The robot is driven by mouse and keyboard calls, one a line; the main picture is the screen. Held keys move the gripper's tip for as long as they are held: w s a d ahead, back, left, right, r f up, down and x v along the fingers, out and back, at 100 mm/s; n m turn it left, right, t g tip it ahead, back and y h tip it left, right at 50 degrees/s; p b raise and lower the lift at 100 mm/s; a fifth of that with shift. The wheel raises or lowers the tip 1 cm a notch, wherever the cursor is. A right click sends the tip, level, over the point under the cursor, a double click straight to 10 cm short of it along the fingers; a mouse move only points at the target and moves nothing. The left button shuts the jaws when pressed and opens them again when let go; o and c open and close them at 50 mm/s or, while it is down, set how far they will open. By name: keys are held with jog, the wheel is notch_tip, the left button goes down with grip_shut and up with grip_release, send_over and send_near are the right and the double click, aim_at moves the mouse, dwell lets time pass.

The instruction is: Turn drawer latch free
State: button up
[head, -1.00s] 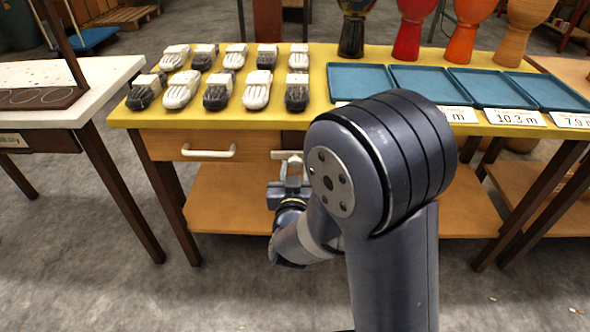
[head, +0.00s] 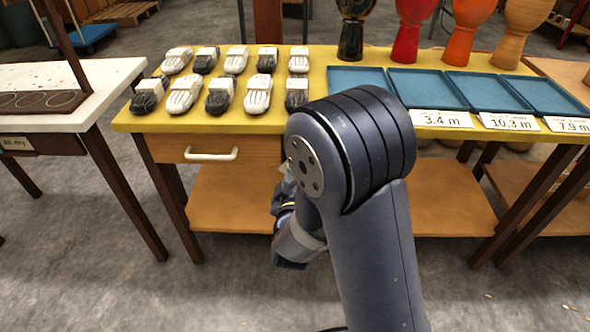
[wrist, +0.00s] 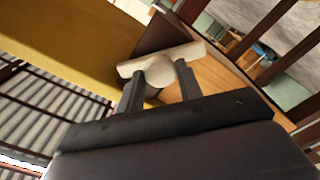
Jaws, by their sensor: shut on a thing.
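The drawer latch (wrist: 160,71) is a pale T-shaped turn piece with a round hub, seen in the wrist view against the wooden front under the yellow tabletop. My gripper (wrist: 158,84) is shut on it, with one dark finger on each side of the hub. The latch's crossbar lies slightly tilted in that view.
The yellow table (head: 310,62) carries several black and white shoe-like objects (head: 220,95), blue trays (head: 427,88), number cards (head: 441,119) and goblet drums (head: 411,28). A lower wooden shelf (head: 232,205) runs beneath. A white table (head: 75,105) stands at left. Floor in front is open.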

jog(key=shift+n+p, duration=1.4)
jog(key=shift+n, duration=2.5)
jog(key=o, duration=1)
jog(key=s, duration=0.5)
jog(key=s+p, duration=0.1)
jog(key=s, duration=0.4)
jog(key=shift+s+a, duration=0.2)
jog(key=shift+s, duration=0.2)
jog(key=shift+w, duration=0.15)
